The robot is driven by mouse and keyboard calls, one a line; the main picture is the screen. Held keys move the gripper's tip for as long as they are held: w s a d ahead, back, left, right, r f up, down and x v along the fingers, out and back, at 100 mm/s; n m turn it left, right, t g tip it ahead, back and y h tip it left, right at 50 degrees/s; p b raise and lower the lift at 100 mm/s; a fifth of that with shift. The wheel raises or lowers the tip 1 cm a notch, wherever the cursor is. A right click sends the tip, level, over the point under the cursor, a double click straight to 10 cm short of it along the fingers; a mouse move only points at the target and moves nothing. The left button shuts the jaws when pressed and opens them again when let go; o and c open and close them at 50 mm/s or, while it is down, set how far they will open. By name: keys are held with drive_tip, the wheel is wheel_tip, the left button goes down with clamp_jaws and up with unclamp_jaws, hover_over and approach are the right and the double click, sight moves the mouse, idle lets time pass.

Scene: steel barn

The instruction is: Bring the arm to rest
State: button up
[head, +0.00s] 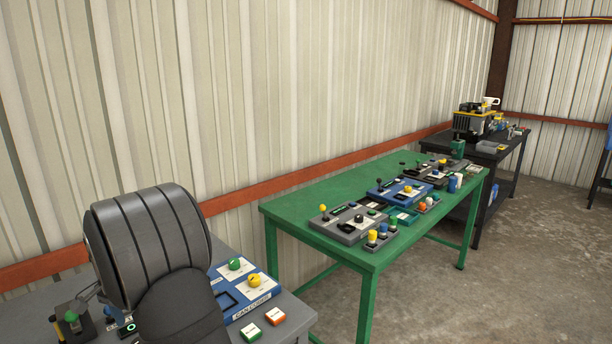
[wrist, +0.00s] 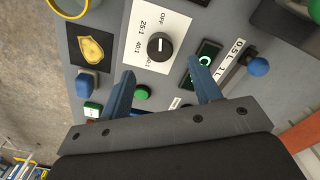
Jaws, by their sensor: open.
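My gripper (wrist: 162,69) shows in the wrist view with its two blue fingers spread apart and nothing between them. It is over a grey control panel (wrist: 182,14). A black rotary knob (wrist: 160,46) on a white label marked OFF, 25:1 and 40:1 lies just beyond the fingertips. A green button (wrist: 142,92) shows between the fingers. I cannot tell how high the fingers are above the panel. In the head view my dark arm fills the lower left, and my gripper is hidden there.
A blue panel (head: 232,268) with green and yellow knobs lies beside my arm on a grey bench (head: 300,314). A green table (head: 290,205) with several control boxes stands to the right, and a dark table (head: 520,145) behind it. Concrete floor at right is open.

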wheel_tip(320, 180, down, 6)
idle(0.4)
wheel_tip(320, 180, up, 17)
wheel_tip(320, 180, down, 17)
drive_tip(key=shift+f, duration=0.15)
drive_tip(key=n, duration=0.8)
drive_tip(key=shift+n, duration=0.4)
drive_tip(key=n, duration=0.4)
drive_tip(key=shift+n, duration=0.4)
drive_tip(key=n, duration=0.4)
drive_tip(key=shift+n, duration=0.3)
